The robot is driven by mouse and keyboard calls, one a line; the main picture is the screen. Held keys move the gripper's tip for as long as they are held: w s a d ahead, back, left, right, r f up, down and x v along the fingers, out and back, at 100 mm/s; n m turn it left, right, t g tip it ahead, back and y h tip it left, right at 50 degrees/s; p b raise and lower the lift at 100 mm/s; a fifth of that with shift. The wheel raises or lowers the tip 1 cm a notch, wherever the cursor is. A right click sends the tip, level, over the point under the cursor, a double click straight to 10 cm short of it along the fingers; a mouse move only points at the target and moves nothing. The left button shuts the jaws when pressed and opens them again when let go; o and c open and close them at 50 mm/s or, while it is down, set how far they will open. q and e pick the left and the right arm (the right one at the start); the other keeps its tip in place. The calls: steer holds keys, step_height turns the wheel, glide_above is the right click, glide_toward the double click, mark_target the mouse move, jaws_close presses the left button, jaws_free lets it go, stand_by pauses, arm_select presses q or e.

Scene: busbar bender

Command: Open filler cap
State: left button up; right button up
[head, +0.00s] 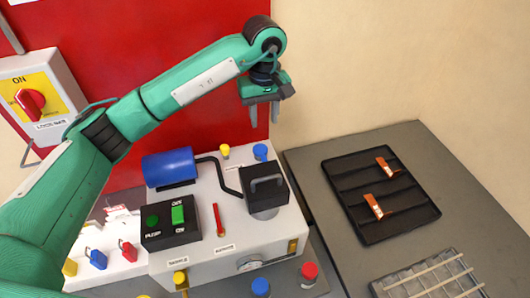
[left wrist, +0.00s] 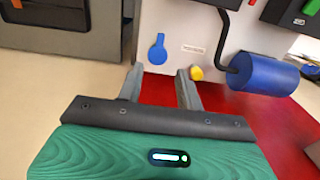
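The grey bender unit (head: 215,253) stands below my left gripper. At its back edge are a small yellow cap (head: 225,151) and a blue round cap (head: 260,152); I cannot tell which is the filler cap. In the left wrist view the yellow cap (left wrist: 196,73) is just beyond the right fingertip, and the blue cap (left wrist: 157,52) is ahead of the fingers. My left gripper (head: 264,117) is open and empty, fingers down, above and behind the caps, apparently touching nothing. It also shows in the left wrist view (left wrist: 159,72). My right gripper is not in view.
A blue motor (head: 170,166) with a black hose (head: 231,177), a black handled block (head: 265,190) and a switch box (head: 171,219) sit on the unit. A black tray (head: 412,207) with orange-brown parts lies right. A red panel and beige wall stand behind.

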mark_target(264, 159)
arm_select(q)
steer(key=f+p, duration=0.5)
steer(key=f, duration=0.7)
steer(key=shift+s+f, duration=0.15)
steer(key=shift+s, duration=0.05)
steer(key=shift+f, duration=0.6)
jaws_close()
